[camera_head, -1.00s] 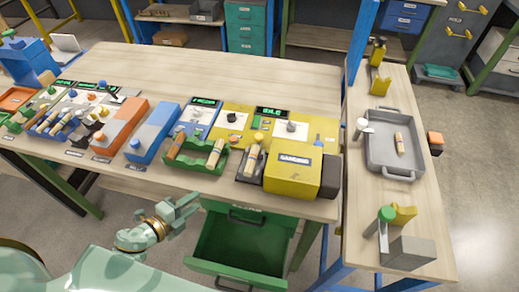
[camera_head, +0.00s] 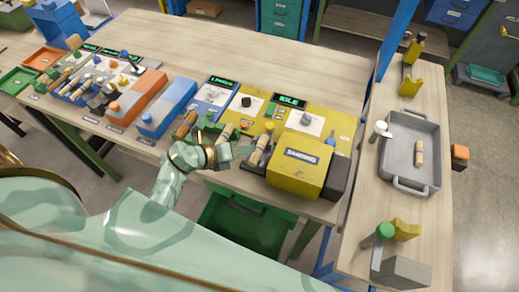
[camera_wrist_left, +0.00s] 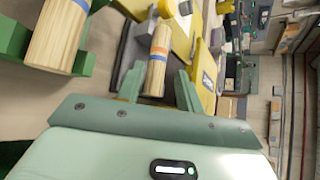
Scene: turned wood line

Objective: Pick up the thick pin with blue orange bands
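A light wooden pin with an orange and a blue band (camera_wrist_left: 157,62) lies in a dark grey holder beside the yellow sanding machine; it also shows in the head view (camera_head: 260,150). My left gripper (camera_head: 226,154) is at the table's front edge, just left of that pin. In the left wrist view the gripper's fingers (camera_wrist_left: 158,88) are apart, with the pin's near end in line with the gap and nothing gripped. Another wooden pin (camera_wrist_left: 60,38) with a blue band at its far end rests in a green holder, left of the fingers. My right gripper is not in view.
The yellow sanding machine (camera_head: 298,165) stands right of the pin. The green holder (camera_head: 212,128) and blue block (camera_head: 168,108) are on the left. A grey tray (camera_head: 434,150) with a pin is on the side table. An open green drawer (camera_head: 240,225) is below the table.

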